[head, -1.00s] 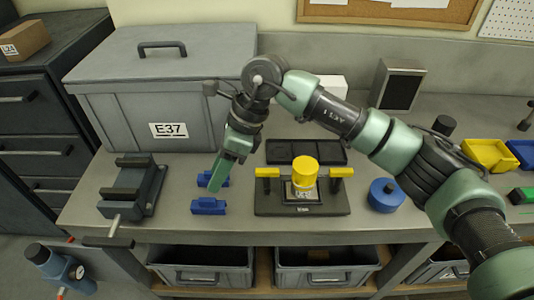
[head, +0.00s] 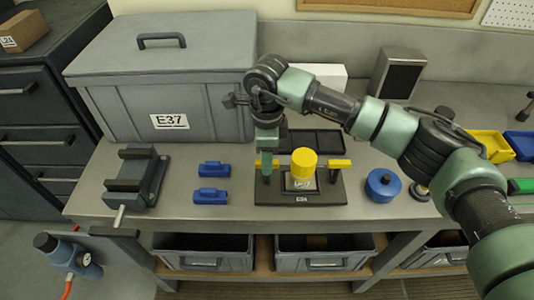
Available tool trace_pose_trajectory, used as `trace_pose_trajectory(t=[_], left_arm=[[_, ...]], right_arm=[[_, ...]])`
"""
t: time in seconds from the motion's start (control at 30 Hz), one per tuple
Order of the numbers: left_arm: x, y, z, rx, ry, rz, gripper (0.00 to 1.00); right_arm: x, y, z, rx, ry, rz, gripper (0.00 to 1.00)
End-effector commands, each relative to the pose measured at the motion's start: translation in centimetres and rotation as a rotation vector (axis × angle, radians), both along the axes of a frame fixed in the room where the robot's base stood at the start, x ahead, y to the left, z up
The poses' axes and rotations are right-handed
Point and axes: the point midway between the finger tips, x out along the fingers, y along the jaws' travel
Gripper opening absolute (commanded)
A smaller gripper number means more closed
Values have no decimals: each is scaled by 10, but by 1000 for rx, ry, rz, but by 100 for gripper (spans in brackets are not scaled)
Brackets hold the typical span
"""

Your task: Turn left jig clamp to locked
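The jig is a dark base plate (head: 320,198) on the workbench, with a yellow-topped cylinder (head: 304,163) at its middle. The left jig clamp (head: 276,164) has a yellow bar at the jig's left side, partly hidden by my gripper. The right jig clamp (head: 341,163) has a matching yellow bar, lying crosswise. My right gripper (head: 267,172) points down at the left clamp, its green fingers overlapping the yellow bar. I cannot tell whether the fingers are closed on the bar. My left gripper is not in view.
Two blue blocks (head: 210,196) lie left of the jig, and a dark vise (head: 137,178) stands farther left. A blue round part (head: 383,186) sits to the right. A large grey box (head: 165,85) and a black tray (head: 318,141) are behind.

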Motion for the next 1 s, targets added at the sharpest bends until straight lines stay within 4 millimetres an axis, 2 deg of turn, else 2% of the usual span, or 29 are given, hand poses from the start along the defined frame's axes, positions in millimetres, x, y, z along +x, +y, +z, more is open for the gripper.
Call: trace_pose_trajectory(t=[0.17, 0.27, 0.3, 0.33, 0.67, 1.0], left_arm=[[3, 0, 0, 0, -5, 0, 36], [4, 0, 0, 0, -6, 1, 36], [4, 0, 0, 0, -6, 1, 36], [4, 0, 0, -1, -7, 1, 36], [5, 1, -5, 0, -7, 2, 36], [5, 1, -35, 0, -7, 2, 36]], right_arm=[[0, 0, 0, 0, 0, 0, 38], [0, 0, 0, 0, 0, 0, 13], [0, 0, 0, 1, 0, 0, 2], [0, 0, 0, 1, 0, 0, 0], [0, 0, -1, 1, -2, -23, 0], [1, 0, -4, 1, -5, -218, 0]])
